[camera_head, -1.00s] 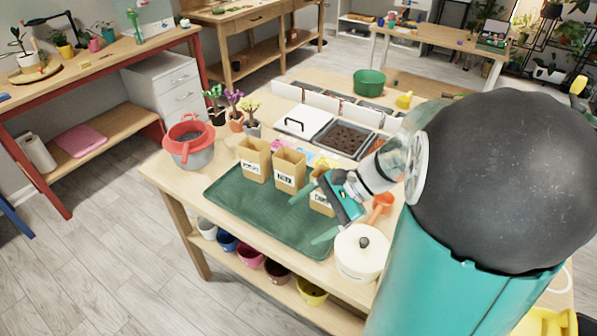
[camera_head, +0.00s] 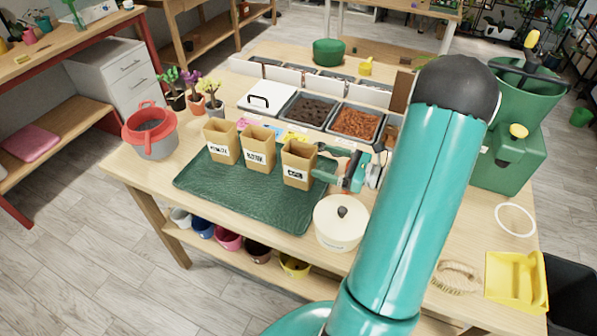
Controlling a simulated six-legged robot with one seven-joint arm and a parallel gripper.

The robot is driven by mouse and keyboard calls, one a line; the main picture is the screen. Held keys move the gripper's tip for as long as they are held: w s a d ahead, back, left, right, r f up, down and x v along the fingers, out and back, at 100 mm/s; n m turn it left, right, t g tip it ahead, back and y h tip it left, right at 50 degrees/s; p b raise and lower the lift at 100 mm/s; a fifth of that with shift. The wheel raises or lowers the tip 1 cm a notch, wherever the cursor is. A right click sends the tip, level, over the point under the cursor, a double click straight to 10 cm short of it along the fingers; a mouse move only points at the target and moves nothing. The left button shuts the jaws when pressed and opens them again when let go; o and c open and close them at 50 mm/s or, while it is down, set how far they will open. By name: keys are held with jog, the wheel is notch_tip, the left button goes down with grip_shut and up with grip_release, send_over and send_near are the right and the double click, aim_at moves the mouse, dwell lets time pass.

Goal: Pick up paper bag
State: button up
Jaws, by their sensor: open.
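Three open-topped brown paper bags with small white labels stand upright in a row on a green tray (camera_head: 255,205): the left bag (camera_head: 222,142), the middle bag (camera_head: 258,147) and the right bag (camera_head: 298,163). The label print is too small to read surely. My teal gripper (camera_head: 318,161) is open at the right side of the right bag, its fingers pointing left towards it. The fingertips are at the bag's right edge; I cannot tell whether they touch it or straddle it. The bags' insides are mostly hidden.
A cream lidded pot (camera_head: 340,225) stands close below my gripper. Bins of dark soil (camera_head: 306,110) and reddish chips (camera_head: 356,123) lie behind. A red-rimmed grey pot (camera_head: 150,133) and small plants (camera_head: 210,100) stand left. A yellow dustpan (camera_head: 515,280) lies at the front right.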

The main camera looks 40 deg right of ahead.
aim_at(299, 144)
jog(key=x, duration=0.8)
jog(key=shift+w+a, duration=0.1)
jog(key=shift+w, duration=0.15)
jog(key=c, duration=1.3)
jog(key=shift+c, duration=0.2)
jog(key=shift+r, duration=0.4)
notch_tip(299, 144, up, 2)
jog(key=shift+r, duration=0.2)
jog(key=s+r, duration=1.2)
jog(key=s, duration=0.2)
notch_tip(299, 144, up, 7)
jog(key=shift+a, duration=0.45)
